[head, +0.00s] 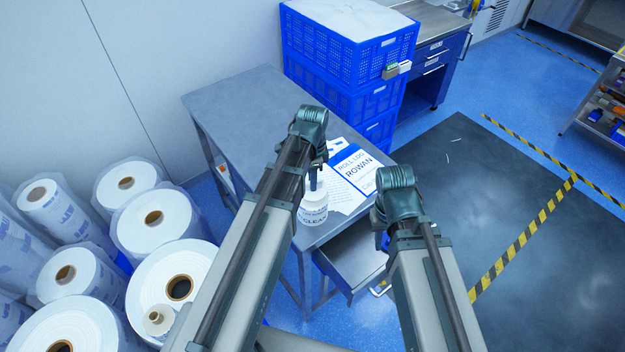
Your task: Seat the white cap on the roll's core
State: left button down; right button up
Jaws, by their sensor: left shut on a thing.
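The white cap (158,319) appears to be the small round piece with a raised middle, lying on a large white roll (203,264) beside its core. The roll's core (180,288) is a brown ring around a dark open hole. My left gripper (315,178) is over the grey table, pointing down, shut on the top of a white bottle (313,212) marked CLEAN. I cannot tell whether the bottle touches the table. My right gripper (384,240) hangs right of the table above the open drawer; its fingers are mostly hidden.
Several wrapped rolls (152,218) stand at the left. Printed sheets (357,170) lie on the grey table (222,107). An open drawer (354,257) sticks out below it. Blue crates (345,85) are stacked behind. A dark mat (530,230) with striped tape lies at the right.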

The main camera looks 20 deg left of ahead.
pick_arm(q)
jog(key=shift+f, duration=0.1)
dwell(0.6)
jog(key=shift+c, duration=0.9)
grip_release()
jog(key=shift+r+p, duration=3.5)
jog(key=shift+r, duration=0.1)
